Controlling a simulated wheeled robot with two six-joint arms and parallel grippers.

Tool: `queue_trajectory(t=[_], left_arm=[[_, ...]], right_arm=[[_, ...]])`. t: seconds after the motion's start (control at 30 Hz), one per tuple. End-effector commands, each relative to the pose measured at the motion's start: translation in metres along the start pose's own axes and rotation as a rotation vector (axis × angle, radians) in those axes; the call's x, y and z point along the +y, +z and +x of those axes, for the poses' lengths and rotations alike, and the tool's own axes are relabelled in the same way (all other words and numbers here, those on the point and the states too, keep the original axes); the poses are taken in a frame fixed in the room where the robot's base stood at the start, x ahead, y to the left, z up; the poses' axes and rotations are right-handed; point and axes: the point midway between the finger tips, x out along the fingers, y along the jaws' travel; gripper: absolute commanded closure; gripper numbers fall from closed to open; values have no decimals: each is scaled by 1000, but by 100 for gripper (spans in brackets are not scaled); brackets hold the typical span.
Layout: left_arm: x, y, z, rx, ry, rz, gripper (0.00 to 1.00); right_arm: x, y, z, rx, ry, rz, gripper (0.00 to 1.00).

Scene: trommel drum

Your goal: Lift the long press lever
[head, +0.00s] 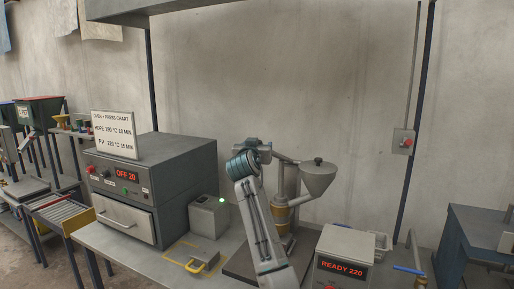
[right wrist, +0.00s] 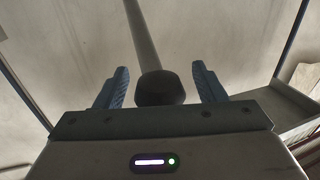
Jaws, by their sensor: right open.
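The long press lever (right wrist: 143,35) shows in the right wrist view as a pale bar with a dark rounded knob (right wrist: 160,88) at its near end. My right gripper (right wrist: 160,86) is open, with one blue finger on each side of the knob and a visible gap to each. In the head view my right gripper (head: 262,148) is beside the top of the press (head: 283,187), and the wrist and arm hide most of the lever. My left gripper is not in view.
A grey funnel hopper (head: 319,178) is right of the press column. A grey oven (head: 153,182) with a chart sign (head: 114,135) stands left. A control box reading READY 220 (head: 342,262) is front right. A tray with a yellow handle (head: 203,264) lies on the bench.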

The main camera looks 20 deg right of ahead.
Motion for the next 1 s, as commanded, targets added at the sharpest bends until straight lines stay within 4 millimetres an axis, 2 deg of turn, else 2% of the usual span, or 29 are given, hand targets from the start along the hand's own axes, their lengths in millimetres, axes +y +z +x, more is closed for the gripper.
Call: queue_trajectory(t=[0.2, 0.4, 0.5, 0.67, 1.0], left_arm=[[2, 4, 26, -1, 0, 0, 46], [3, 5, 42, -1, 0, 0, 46], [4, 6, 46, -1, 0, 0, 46], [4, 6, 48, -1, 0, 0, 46], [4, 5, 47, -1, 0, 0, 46]], right_arm=[[-2, 6, -41, 4, -3, 4, 36], [-2, 3, -78, 5, -3, 5, 36], [-2, 1, -90, 5, -4, 3, 36], [-1, 0, -98, 4, -1, 1, 36], [-1, -1, -99, 4, -1, 0, 36]])
